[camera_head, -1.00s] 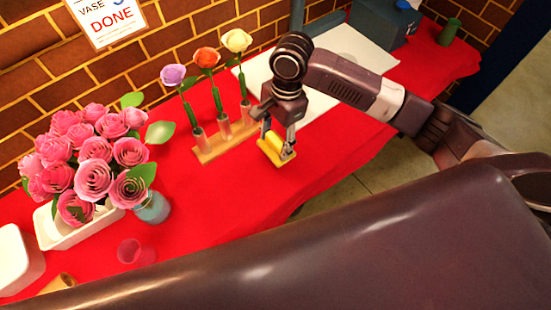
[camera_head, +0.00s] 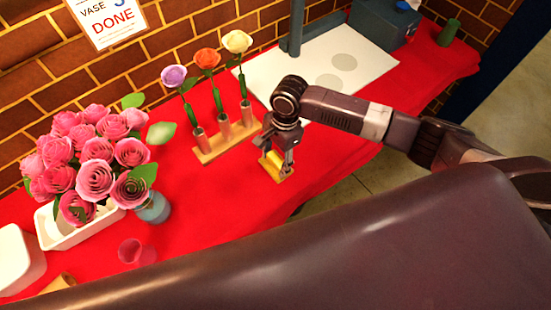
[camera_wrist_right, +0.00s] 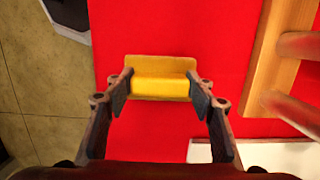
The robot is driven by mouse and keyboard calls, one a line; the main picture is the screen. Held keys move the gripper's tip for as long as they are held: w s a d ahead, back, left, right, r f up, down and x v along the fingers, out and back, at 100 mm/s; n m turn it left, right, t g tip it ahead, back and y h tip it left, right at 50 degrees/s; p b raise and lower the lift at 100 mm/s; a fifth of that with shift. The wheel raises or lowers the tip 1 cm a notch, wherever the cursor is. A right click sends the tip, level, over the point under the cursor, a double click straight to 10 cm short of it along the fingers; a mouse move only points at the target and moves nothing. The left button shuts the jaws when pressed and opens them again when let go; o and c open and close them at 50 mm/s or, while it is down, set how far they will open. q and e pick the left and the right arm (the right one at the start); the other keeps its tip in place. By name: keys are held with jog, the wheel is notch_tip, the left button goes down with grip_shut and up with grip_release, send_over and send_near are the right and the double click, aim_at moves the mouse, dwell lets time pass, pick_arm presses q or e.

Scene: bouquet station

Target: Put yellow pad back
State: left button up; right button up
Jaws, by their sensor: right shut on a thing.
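My right gripper (camera_head: 279,166) is shut on the yellow pad (camera_head: 271,168), near the table's front edge and in front of the wooden flower rack. In the right wrist view the gripper (camera_wrist_right: 160,97) has one finger at each end of the yellow pad (camera_wrist_right: 160,87). A flat tan-yellow plate (camera_wrist_right: 160,63) shows just beyond the pad's edge; I cannot tell whether it is part of the pad or a base under it. The pad is low over the red cloth; whether it touches is unclear. My left gripper is not in view.
The wooden rack (camera_head: 205,157) holds three upright flowers close to the gripper's left. A pink bouquet (camera_head: 90,160) and a teal vase (camera_head: 153,207) stand further left. A white sheet (camera_head: 375,66) lies behind. Red cloth (camera_head: 335,150) to the right is clear.

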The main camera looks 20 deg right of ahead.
jog(key=shift+f, duration=0.1)
jog(key=o, duration=1.1)
notch_tip(320, 180, up, 12)
jog(key=d, duration=0.1)
jog(key=shift+w+d, duration=0.3)
jog(key=shift+d, duration=0.05)
